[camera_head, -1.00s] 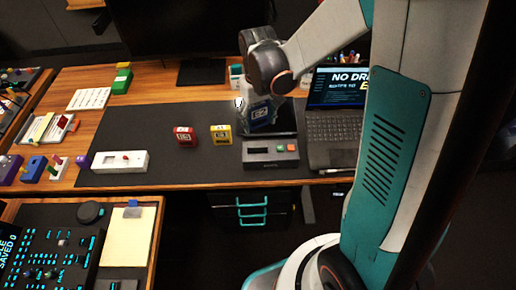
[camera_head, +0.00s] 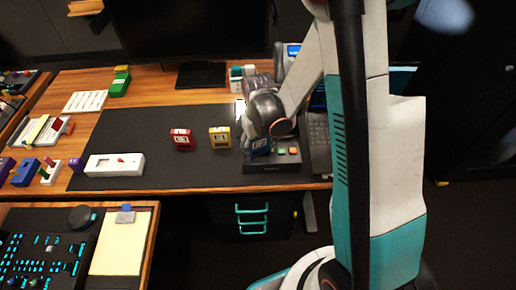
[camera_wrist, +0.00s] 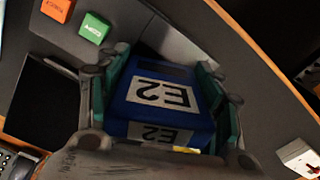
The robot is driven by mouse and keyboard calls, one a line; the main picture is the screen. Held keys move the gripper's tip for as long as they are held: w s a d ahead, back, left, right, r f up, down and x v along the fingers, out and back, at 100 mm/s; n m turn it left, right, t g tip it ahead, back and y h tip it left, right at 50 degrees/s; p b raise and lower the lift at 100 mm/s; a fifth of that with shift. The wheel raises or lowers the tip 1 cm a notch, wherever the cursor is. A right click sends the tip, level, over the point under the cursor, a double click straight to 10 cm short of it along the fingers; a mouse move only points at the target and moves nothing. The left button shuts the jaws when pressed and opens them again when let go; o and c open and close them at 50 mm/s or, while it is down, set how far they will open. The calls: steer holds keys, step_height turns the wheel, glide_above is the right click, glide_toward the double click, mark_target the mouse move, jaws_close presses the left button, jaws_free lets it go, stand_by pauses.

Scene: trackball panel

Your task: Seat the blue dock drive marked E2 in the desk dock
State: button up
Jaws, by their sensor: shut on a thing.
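The blue dock drive (camera_head: 258,147) is at the left part of the dark desk dock (camera_head: 262,168), low over it or in it. In the wrist view, the blue drive (camera_wrist: 165,100) shows white labels reading E2. My gripper (camera_wrist: 160,72) is shut on it, with a teal finger on each side. In the head view, my gripper (camera_head: 258,135) is partly hidden by my wrist. The dock has an orange button (camera_wrist: 57,9) and a green button (camera_wrist: 92,27). The drive's far end and the slot are hidden, so I cannot tell whether it is inserted.
A yellow drive (camera_head: 220,137) and a red drive (camera_head: 182,139) stand left of the dock on the dark mat (camera_head: 140,128). A white box (camera_head: 115,165) lies further left.

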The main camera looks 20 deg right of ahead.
steer(key=o, duration=1.2)
steer(key=shift+r, duration=0.1)
step_height(320, 180, up, 12)
steer(key=p, duration=0.4)
steer(key=shift+f, duration=0.2)
steer(key=shift+s+r, duration=0.15)
steer(key=shift+r, duration=0.45)
steer(key=s+r+t, duration=0.2)
steer(key=s+r, duration=0.3)
steer(key=s+r+t, duration=0.2)
steer(key=s+r, duration=0.2)
steer(key=r, duration=0.2)
steer(key=s+r+m+t, duration=0.1)
steer(key=s+r+t, duration=0.2)
steer(key=s+r, duration=0.2)
steer(key=shift+s+a+r, duration=0.15)
steer(key=shift+s+r, duration=0.05)
steer(key=shift+s, duration=0.1)
